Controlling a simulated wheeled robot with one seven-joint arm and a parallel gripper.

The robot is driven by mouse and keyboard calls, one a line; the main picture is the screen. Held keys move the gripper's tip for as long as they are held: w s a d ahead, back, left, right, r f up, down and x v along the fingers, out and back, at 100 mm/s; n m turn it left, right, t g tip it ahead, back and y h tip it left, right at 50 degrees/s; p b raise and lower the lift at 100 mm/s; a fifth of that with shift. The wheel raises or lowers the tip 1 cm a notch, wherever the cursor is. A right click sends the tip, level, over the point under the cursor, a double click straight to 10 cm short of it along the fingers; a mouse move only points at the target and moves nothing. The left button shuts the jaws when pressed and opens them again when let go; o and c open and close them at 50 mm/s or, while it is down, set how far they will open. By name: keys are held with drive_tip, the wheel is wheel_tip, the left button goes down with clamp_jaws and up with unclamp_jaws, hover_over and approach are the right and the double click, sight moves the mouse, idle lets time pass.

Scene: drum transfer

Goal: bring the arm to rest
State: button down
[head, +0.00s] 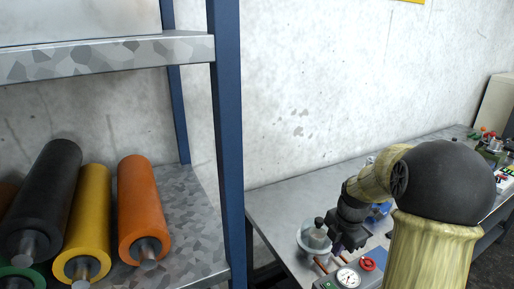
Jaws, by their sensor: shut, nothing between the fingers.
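My arm crosses the lower right of the head view, bent, with a large black joint and pale yellow links. My gripper (345,240) is a small dark shape at its end, pointing down over the grey bench (285,195). It is shut and empty, close above the instruments there. Its fingertips are small and hard to make out.
A shelf with a blue post (228,140) stands at left. It holds a black roller (45,195), a yellow roller (88,220) and an orange roller (143,200). A gauge (348,278), red valve (367,264) and pale container (312,240) sit near my gripper.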

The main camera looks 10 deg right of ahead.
drive_tip(key=s+a+m+t, duration=0.1)
drive_tip(key=s+a+m, duration=1.1)
drive_tip(key=m, duration=0.9)
drive_tip(key=shift+s+a+f+m, duration=0.3)
drive_tip(key=shift+s+a+f, duration=0.05)
drive_tip(key=shift+a, duration=0.6)
